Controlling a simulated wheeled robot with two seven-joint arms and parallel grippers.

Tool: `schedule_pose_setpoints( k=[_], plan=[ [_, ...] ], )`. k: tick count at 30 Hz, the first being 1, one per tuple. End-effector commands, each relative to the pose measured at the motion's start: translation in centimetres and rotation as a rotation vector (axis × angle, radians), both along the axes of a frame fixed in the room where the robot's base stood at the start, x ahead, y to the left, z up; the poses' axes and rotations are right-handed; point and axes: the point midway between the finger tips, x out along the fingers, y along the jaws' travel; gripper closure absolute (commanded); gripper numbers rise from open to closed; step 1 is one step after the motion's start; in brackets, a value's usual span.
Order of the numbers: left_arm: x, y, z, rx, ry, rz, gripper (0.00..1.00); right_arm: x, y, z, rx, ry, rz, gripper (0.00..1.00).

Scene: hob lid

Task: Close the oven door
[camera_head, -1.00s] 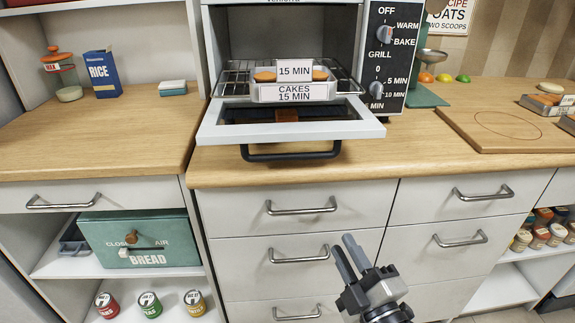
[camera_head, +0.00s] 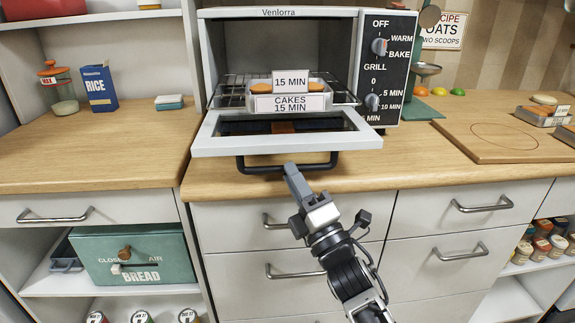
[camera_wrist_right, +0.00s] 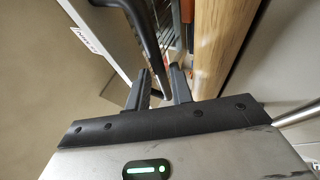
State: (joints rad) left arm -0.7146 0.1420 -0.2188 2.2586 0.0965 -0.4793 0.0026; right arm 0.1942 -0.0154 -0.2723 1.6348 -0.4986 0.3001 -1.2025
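The oven (camera_head: 205,62) stands on the counter with its door (camera_head: 355,143) swung down open towards me. The door's black bar handle (camera_head: 258,168) hangs at its front edge; it also shows in the right wrist view (camera_wrist_right: 143,30). My right gripper (camera_head: 291,170) is at the handle's middle, just in front of the door. In the right wrist view its two fingers (camera_wrist_right: 160,78) are apart, with the handle running down close to the gap between them. I cannot tell whether they touch it. My left gripper is not in view.
A tray labelled cakes (camera_head: 290,102) sits on the wire rack (camera_head: 238,90) inside the oven. The control panel (camera_head: 390,65) is right of the opening. A wooden board (camera_head: 500,150) lies to the right. Drawer handles (camera_head: 484,205) stick out below the counter (camera_head: 120,150).

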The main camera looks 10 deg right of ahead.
Motion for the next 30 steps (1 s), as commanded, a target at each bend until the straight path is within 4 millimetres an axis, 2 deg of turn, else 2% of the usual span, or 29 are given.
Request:
schedule_pose_setpoints(
  k=[6,17,19,20,25,30],
  plan=[
    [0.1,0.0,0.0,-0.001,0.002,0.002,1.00,1.9,0.9,1.2,0.001,0.000,0.000,0.78],
    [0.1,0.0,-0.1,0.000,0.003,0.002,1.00,2.2,1.1,1.3,0.002,0.002,0.000,0.78],
    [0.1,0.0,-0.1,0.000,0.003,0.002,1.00,2.2,1.1,1.3,0.002,0.002,0.000,0.97],
    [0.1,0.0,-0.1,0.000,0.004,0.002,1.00,2.2,1.1,1.3,0.002,0.002,0.000,1.00],
    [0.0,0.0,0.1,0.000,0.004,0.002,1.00,2.2,1.1,1.5,0.001,0.003,0.001,1.00],
    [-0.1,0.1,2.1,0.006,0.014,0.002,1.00,2.1,1.0,3.0,0.000,0.041,0.001,1.00]
  ],
)
